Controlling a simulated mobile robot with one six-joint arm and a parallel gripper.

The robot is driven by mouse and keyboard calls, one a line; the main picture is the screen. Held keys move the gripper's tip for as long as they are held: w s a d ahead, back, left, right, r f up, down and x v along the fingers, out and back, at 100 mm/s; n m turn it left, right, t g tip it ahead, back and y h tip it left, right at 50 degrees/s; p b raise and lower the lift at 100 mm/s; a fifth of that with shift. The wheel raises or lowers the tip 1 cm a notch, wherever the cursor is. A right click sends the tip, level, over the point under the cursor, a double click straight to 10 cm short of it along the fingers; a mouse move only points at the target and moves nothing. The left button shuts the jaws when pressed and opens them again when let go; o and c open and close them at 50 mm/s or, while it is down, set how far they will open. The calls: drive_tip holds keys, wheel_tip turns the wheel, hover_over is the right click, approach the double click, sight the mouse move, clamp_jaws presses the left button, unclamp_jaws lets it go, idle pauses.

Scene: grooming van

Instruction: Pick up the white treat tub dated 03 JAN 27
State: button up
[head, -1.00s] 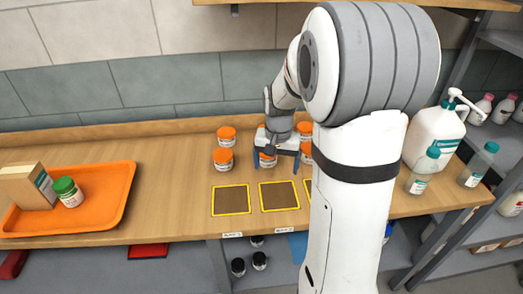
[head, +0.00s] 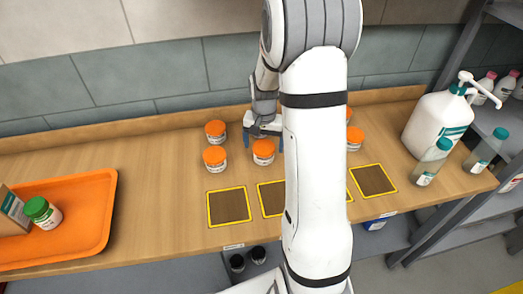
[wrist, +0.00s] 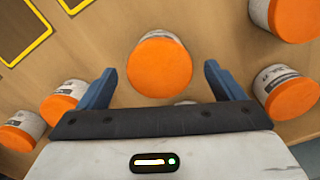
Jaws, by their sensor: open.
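Several white tubs with orange lids stand on the wooden counter; their dates are too small or hidden to read, so I cannot tell which is 03 JAN 27. In the head view, two are at the left, a rear one (head: 215,131) and a front one (head: 214,158). A middle tub (head: 263,151) stands just in front of my gripper (head: 263,137). Another tub (head: 354,138) is right of my arm, with one partly hidden behind it. In the wrist view, my gripper (wrist: 158,82) is open and empty, with one orange-lidded tub (wrist: 159,66) ahead between its fingers.
Yellow-edged brown squares (head: 229,207) lie along the counter front. An orange tray (head: 85,235) at left holds a green-lidded jar (head: 43,212) and a box. A white pump jug (head: 435,125) and clear bottles stand at right. Neighbouring tubs (wrist: 285,91) flank the gripper.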

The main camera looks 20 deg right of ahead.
sight(264, 147)
drive_tip(key=shift+f+p, duration=0.3)
drive_tip(key=shift+f, duration=1.65)
drive_tip(key=shift+c, duration=0.3)
drive_tip(key=c, duration=1)
